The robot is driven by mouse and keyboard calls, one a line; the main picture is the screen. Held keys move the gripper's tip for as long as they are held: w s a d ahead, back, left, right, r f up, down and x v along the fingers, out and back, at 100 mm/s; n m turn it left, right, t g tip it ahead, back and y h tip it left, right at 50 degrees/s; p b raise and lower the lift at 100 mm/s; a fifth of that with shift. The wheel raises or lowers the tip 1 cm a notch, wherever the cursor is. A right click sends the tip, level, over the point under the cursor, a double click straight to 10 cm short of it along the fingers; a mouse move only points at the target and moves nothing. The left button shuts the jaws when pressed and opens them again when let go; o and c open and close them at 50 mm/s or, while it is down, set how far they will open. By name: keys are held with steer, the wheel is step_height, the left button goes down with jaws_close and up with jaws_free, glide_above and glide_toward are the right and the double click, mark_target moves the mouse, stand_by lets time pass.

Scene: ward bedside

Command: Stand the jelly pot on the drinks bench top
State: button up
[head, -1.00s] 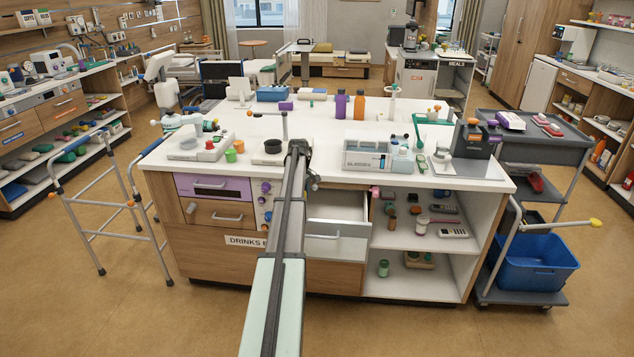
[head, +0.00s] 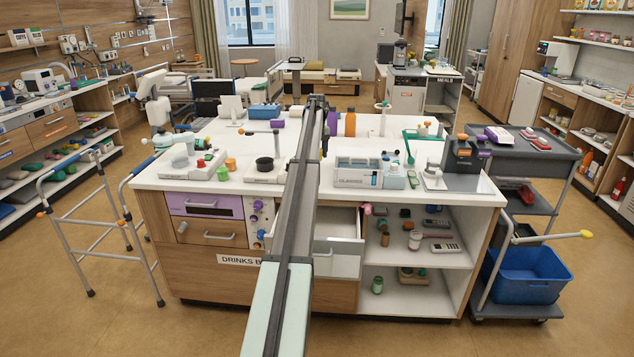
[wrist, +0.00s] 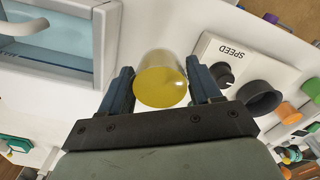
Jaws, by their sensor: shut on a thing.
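The jelly pot (wrist: 162,88) is a clear, short cylinder with a yellow end that faces the wrist camera. My gripper (wrist: 160,76) is shut on it, with one dark blue finger on each side. The white drinks bench top (head: 225,186) lies below the pot in the wrist view, where bare white surface (wrist: 55,112) shows around it. Whether the pot touches the top or hangs above it, I cannot tell. In the head view my arm reaches over the bench and hides the gripper and the pot.
A device marked SPEED (wrist: 232,60), with a dark knob and bowl, is close beside the pot. An open drawer (head: 338,255) juts from the bench front. A glasses box (head: 358,174) stands right of my arm. Purple and orange bottles (head: 350,124) stand farther back.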

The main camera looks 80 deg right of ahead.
steer(key=shift+s+d+f, duration=0.1)
steer(key=shift+f, duration=4.8)
steer(key=shift+f, duration=0.1)
steer(key=o, duration=1.1)
step_height(320, 180, up, 12)
steer(key=shift+r, duration=0.1)
